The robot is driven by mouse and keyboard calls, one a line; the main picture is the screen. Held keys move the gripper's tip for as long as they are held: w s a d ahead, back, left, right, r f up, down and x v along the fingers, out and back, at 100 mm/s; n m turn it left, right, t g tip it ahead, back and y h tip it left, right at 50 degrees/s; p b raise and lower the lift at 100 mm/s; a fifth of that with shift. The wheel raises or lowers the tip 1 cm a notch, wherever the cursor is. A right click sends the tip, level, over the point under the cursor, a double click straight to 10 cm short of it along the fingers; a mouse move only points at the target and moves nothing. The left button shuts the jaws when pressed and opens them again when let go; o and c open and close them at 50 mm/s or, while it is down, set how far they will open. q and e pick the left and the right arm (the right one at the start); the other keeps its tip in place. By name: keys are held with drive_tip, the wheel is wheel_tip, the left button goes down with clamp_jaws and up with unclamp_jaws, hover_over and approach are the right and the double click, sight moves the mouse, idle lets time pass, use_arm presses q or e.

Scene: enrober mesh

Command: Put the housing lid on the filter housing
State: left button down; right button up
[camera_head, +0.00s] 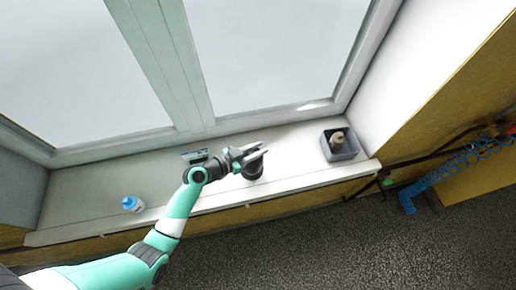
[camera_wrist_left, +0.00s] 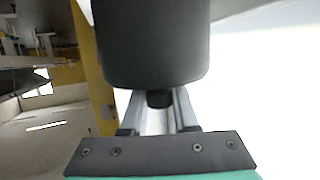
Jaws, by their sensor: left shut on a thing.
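My left gripper (camera_head: 262,153) is over the middle of the window sill, shut on the housing lid. In the left wrist view the lid is a dark, rounded cylinder (camera_wrist_left: 155,45) with a short knob (camera_wrist_left: 160,98) between the two fingers of the gripper (camera_wrist_left: 157,110). In the head view a dark round body (camera_head: 252,170) shows just below the fingers. I cannot make out the filter housing as a separate thing there, nor tell whether lid and housing touch. My right gripper is in neither view.
A grey open bin (camera_head: 328,151) with a brownish object (camera_head: 337,137) in it stands at the right end of the sill (camera_head: 290,174). A small teal-grey item (camera_head: 194,155) lies behind my wrist. The window (camera_head: 275,50) rises behind.

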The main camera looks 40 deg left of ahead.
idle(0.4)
use_arm(q)
drive_tip(key=shift+f+b, duration=0.2)
drive_tip(key=shift+b, duration=0.25)
idle(0.7)
drive_tip(key=shift+f+b, duration=0.1)
drive_tip(key=shift+b, duration=0.2)
drive_tip(key=shift+f+b, duration=1.15)
drive_tip(key=shift+b, duration=0.1)
drive_tip(key=shift+f, duration=0.1)
drive_tip(key=shift+f+b, duration=0.95)
drive_tip(key=shift+b, duration=0.25)
